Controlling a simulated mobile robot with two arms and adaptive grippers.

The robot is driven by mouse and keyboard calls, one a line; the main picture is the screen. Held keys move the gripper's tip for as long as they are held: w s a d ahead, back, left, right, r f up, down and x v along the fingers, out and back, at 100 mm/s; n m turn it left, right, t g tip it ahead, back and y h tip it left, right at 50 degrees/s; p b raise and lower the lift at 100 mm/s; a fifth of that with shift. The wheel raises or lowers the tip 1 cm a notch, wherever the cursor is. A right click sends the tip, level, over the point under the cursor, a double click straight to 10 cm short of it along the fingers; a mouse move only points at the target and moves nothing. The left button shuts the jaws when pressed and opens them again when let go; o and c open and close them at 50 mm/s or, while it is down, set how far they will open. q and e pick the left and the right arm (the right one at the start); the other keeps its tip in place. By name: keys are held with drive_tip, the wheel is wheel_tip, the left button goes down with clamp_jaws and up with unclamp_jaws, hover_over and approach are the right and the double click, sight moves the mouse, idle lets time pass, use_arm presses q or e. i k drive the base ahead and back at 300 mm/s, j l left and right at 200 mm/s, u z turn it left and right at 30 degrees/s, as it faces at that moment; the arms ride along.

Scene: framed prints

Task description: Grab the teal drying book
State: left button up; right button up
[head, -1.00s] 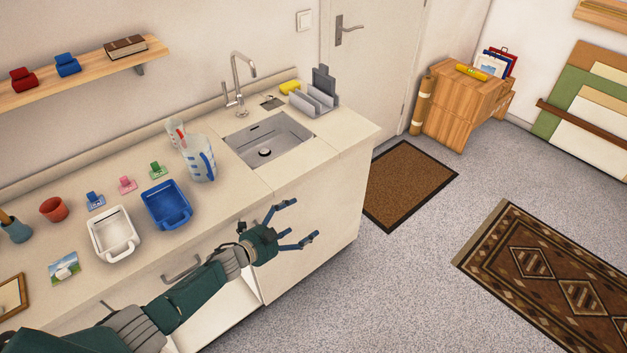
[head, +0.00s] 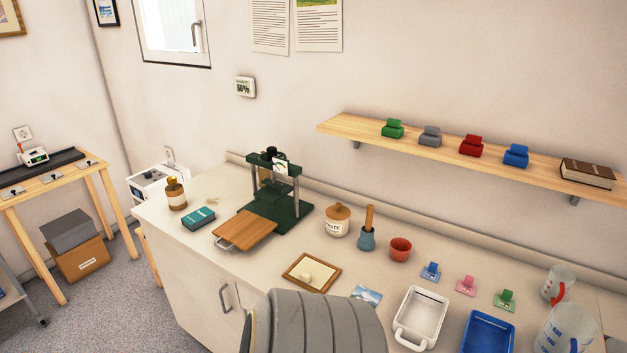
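The teal drying book (head: 198,218) is a small teal block with pale markings on its front edge. It lies flat near the far left end of the counter (head: 185,265), between a brown bottle (head: 176,194) and a green press (head: 290,218) with a wooden board in front. A small tan piece lies just behind the book. Nothing touches or covers the book from this angle. Neither of my grippers shows in the head view. Only a grey ribbed part of my own arm shows at the bottom middle.
A lidded jar (head: 337,220), a wooden frame (head: 312,273), a white tray (head: 421,318) and a blue tray (head: 487,333) stand on the counter. A shelf (head: 350,125) hangs above. Left of the counter are a wooden table (head: 68,175), a box (head: 82,258) and open floor.

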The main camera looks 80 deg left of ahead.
sight(201, 217)
drive_tip(key=i+j+u, duration=0.1)
drive_tip(key=u, duration=0.4)
drive_tip(key=i+j+u, duration=0.15)
drive_tip(key=u, duration=0.35)
drive_tip(key=i+u, duration=0.1)
drive_tip(key=u, duration=0.4)
